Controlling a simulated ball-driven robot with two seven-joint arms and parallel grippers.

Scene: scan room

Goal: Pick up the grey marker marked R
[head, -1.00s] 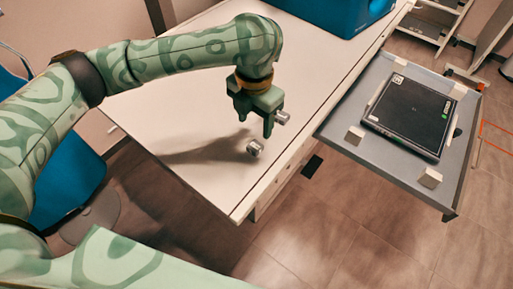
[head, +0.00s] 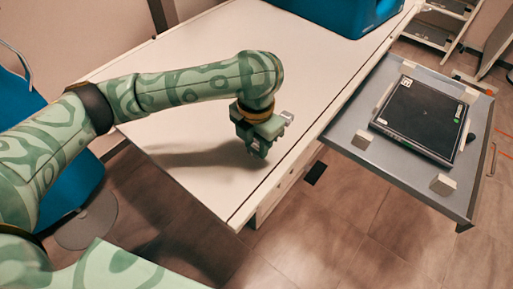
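A small grey marker (head: 287,117) sits on the white table (head: 210,108), just behind and right of my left gripper (head: 258,153). No letter can be read on it. The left gripper points down, low over the table near its front right edge. It covers the spot where a second small grey marker shows in the earlier frame; that marker is now hidden or cannot be told from the fingers. Whether the fingers are open or shut on it cannot be made out. My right gripper is out of view.
A blue box (head: 345,12) stands at the table's back. To the right, a grey tray-like cart top (head: 400,172) holds a black flat panel (head: 420,118) between pale blocks. A narrow gap with floor separates cart and table. A blue chair (head: 72,190) is at the left.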

